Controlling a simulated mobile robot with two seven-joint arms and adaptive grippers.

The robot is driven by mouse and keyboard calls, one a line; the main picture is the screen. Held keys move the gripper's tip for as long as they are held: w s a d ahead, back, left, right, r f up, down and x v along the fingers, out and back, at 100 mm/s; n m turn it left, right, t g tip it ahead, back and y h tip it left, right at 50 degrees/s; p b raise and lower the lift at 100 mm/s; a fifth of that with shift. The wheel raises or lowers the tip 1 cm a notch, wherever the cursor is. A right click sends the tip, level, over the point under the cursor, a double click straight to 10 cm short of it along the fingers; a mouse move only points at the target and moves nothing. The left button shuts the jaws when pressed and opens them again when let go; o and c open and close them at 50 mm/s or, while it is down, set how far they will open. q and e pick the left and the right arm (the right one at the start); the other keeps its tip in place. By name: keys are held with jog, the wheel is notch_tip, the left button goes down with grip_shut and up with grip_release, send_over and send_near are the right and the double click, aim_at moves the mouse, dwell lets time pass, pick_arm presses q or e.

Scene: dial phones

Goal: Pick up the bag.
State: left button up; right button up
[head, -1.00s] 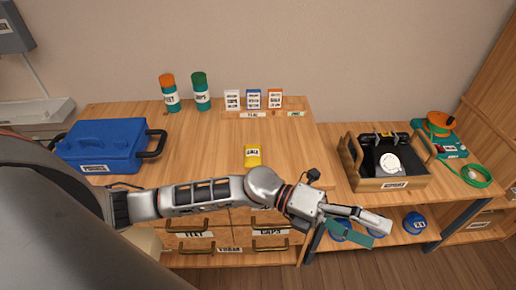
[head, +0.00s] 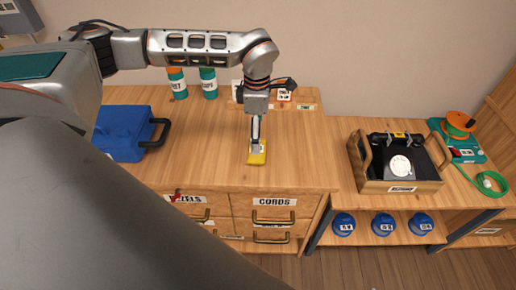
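The small yellow bag (head: 256,159) lies on the wooden worktop (head: 300,165) near its front edge. In the earlier frame it bears a white label; now my gripper hides most of its upper part. My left gripper (head: 257,148) points straight down at the bag, its fingertips at or against its top. The fingers show nearly edge-on, so I cannot tell whether they are closed on the bag. My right gripper is not in view.
A blue toolbox (head: 122,132) stands at the left, partly behind my arm. Two canisters (head: 209,84) and small boxes (head: 284,95) stand at the back. A wooden tote with a dial phone (head: 400,165) is at the right. The worktop right of the bag is clear.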

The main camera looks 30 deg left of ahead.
pick_arm(q)
notch_tip(320, 180, down, 7)
jog(key=shift+s+f+p, duration=0.1)
jog(key=shift+p, duration=0.2)
jog(key=c, duration=1.2)
